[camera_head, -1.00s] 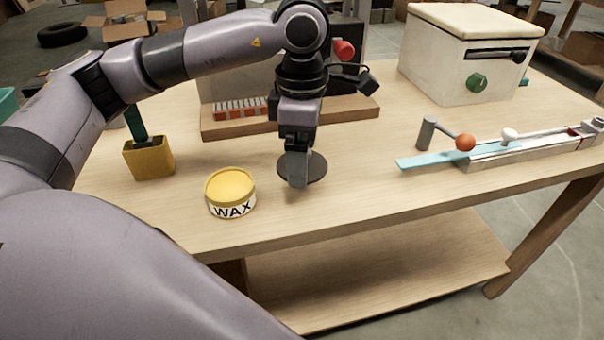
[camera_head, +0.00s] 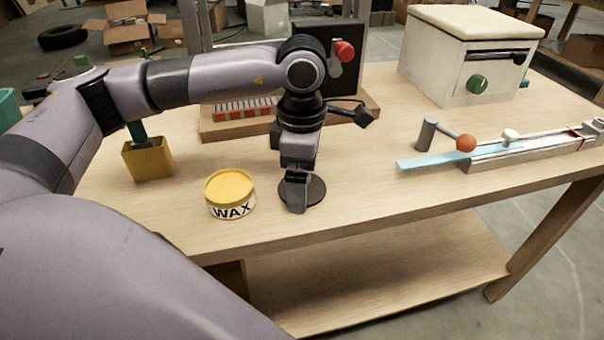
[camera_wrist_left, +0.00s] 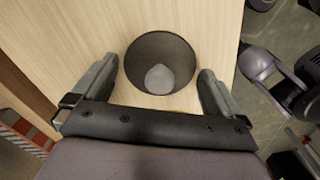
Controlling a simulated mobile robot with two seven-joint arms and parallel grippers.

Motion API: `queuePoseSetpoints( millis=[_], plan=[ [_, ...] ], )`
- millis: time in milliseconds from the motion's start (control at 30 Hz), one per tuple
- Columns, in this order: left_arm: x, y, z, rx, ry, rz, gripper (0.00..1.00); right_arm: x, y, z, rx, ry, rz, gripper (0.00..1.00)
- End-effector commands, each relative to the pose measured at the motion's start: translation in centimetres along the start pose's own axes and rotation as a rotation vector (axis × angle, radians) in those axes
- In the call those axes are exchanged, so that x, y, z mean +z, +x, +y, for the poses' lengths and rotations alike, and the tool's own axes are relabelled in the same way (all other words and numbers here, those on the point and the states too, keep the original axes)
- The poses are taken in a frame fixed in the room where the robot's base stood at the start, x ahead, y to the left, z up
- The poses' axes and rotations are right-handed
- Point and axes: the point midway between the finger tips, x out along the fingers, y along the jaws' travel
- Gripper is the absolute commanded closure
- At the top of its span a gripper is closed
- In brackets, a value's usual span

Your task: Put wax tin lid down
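The wax tin (camera_head: 231,195) is yellow with a white WAX label and stands upright on the wooden table (camera_head: 370,205). A dark round disc, which I take for the lid (camera_head: 316,191), appears to lie flat on the table just right of the tin. In the left wrist view the lid (camera_wrist_left: 180,52) shows a small grey knob or bump. My left gripper (camera_head: 297,207) points down over the lid. In the wrist view its fingers (camera_wrist_left: 158,82) are spread on either side of the knob, with wood visible between fingers and lid. My right gripper is not in view.
A yellow box (camera_head: 148,161) with a dark green handle in it stands left of the tin. Behind my gripper is a wooden board (camera_head: 215,129) with an orange-and-white strip. A white box (camera_head: 470,55) and a long jig (camera_head: 520,153) are at right. The table's front edge is near.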

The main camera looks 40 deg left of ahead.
Motion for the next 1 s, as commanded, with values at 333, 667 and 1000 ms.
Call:
queuePoseSetpoints(
  millis=[333,667,1000],
  plan=[
    [0.1,-2.6,0.1,0.003,0.0,-0.003,0.0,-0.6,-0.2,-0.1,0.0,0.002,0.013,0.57],
    [0.1,-9.7,0.0,0.003,0.002,-0.003,0.0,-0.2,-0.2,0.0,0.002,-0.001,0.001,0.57],
    [0.0,-12.4,0.0,0.0,0.001,0.0,0.0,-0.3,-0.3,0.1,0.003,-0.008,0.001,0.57]
  ],
)
